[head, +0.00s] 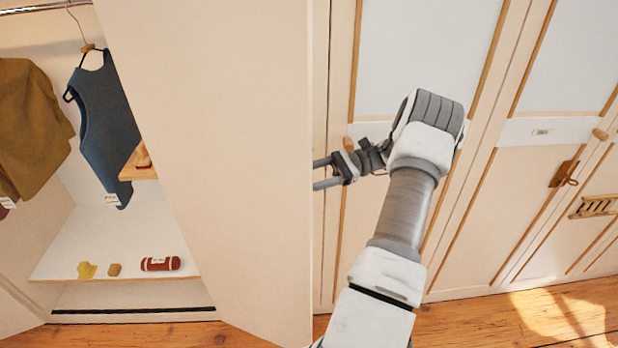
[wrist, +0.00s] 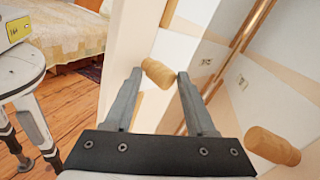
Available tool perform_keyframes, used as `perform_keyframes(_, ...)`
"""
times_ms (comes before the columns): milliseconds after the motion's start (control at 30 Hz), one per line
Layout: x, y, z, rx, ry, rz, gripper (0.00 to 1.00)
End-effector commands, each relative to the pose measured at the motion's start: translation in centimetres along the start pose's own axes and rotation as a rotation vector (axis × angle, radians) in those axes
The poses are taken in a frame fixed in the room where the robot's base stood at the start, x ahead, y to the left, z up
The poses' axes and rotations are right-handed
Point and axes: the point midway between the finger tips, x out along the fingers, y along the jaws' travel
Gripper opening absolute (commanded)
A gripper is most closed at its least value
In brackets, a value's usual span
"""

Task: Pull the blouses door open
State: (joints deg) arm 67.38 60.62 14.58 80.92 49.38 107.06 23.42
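A pale cupboard door (head: 215,130) stands swung open at the left of the head view. My gripper (head: 322,174) is beside its right edge, fingers pointing left; their tips appear cut off by that edge. In the wrist view my gripper (wrist: 157,80) is open. A round wooden knob (wrist: 157,73) shows between the fingertips, with a gap on both sides. The knob is on a pale door panel (wrist: 128,45) and is hidden in the head view. No label reading blouses is legible, so I cannot tell which door that is.
The open compartment holds a blue vest (head: 103,115), a brown garment (head: 30,125) and a red roll (head: 160,264). Closed doors (head: 430,55) with another knob (head: 600,134) stand at right. A white stool (wrist: 22,72) and bed (wrist: 65,40) are at left in the wrist view.

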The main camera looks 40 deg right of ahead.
Motion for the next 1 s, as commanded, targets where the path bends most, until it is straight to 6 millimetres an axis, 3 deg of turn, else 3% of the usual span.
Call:
perform_keyframes(33,1.3,-1.2,-0.1,-0.016,-0.007,-0.006,0.61)
perform_keyframes(433,1.2,-1.3,0.5,-0.020,-0.005,-0.006,0.63)
perform_keyframes(667,1.0,-1.7,4.9,-0.021,-0.012,0.006,0.63)
perform_keyframes(1000,-4.5,2.8,10.1,-0.015,-0.010,-0.003,0.63)
